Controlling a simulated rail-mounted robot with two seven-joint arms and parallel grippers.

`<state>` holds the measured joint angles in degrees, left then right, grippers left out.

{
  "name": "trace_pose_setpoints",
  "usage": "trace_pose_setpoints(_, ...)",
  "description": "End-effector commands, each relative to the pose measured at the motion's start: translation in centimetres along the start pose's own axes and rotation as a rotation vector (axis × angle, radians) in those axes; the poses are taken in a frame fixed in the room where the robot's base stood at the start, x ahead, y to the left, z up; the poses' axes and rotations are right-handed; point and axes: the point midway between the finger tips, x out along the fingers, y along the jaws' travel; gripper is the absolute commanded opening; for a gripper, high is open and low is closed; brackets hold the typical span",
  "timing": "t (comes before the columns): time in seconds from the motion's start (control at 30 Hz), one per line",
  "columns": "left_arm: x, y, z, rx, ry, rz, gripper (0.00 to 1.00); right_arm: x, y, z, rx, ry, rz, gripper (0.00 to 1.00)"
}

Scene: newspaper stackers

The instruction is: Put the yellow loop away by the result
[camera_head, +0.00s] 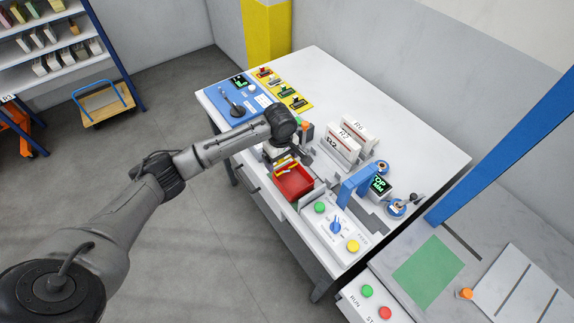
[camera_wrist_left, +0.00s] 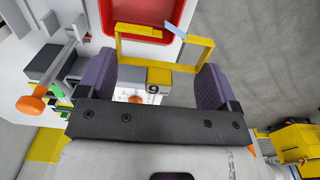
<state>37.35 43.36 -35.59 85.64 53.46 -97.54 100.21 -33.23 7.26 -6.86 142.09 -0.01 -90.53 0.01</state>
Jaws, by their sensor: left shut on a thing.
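The yellow loop (camera_wrist_left: 123,47) shows in the left wrist view as a thin rectangular frame with a small dark-ringed block (camera_wrist_left: 158,79) at its near side. Its far side looks broken by a gap, with a pale blue strip beside it. My left gripper (camera_wrist_left: 160,74) is shut on the loop, with a purple finger at each side. In the head view my left gripper (camera_head: 279,154) is above the table beside the red bin (camera_head: 294,184), mostly hidden by its own arm. The bin's rim also shows beyond the loop in the wrist view (camera_wrist_left: 141,40). My right gripper is out of view.
A small display (camera_head: 380,184) with green text stands right of a blue upright (camera_head: 356,184). White labelled blocks (camera_head: 340,147) stand behind the bin. A button panel (camera_head: 336,228) lies in front. The table's back right (camera_head: 415,135) is clear.

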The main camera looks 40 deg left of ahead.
Motion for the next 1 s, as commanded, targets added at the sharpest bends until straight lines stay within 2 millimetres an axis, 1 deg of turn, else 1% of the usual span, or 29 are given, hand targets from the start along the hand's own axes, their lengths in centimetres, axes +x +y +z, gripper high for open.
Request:
trace_pose_setpoints(0.03, 0.5, 0.8, -0.2, -0.002, 0.0, 0.001, 0.59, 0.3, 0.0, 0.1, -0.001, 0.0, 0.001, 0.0)
trace_pose_setpoints(0.1, 1.0, 1.6, -0.5, -0.001, -0.001, 0.0, 0.59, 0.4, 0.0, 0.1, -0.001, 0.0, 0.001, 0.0)
trace_pose_setpoints(0.3, 1.7, 2.7, -0.9, 0.001, 0.001, 0.0, 0.59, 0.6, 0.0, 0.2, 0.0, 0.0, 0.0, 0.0)
trace_pose_setpoints(0.47, 2.1, 2.8, -0.9, 0.001, 0.001, 0.0, 0.59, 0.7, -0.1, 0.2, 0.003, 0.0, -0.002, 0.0)
trace_pose_setpoints(0.57, 3.0, 2.8, -1.0, 0.001, 0.001, -0.002, 0.59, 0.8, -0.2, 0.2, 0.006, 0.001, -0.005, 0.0)
trace_pose_setpoints(0.7, 4.9, 2.7, -1.0, 0.0, 0.001, -0.003, 0.59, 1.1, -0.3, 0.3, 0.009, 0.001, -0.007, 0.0)
trace_pose_setpoints(0.8, 5.7, 2.7, -1.0, 0.0, 0.001, -0.001, 0.59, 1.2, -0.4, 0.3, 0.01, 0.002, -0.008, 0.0)
trace_pose_setpoints(1.0, 5.7, 2.8, -1.0, 0.001, 0.001, 0.0, 0.59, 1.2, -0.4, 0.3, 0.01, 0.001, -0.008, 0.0)
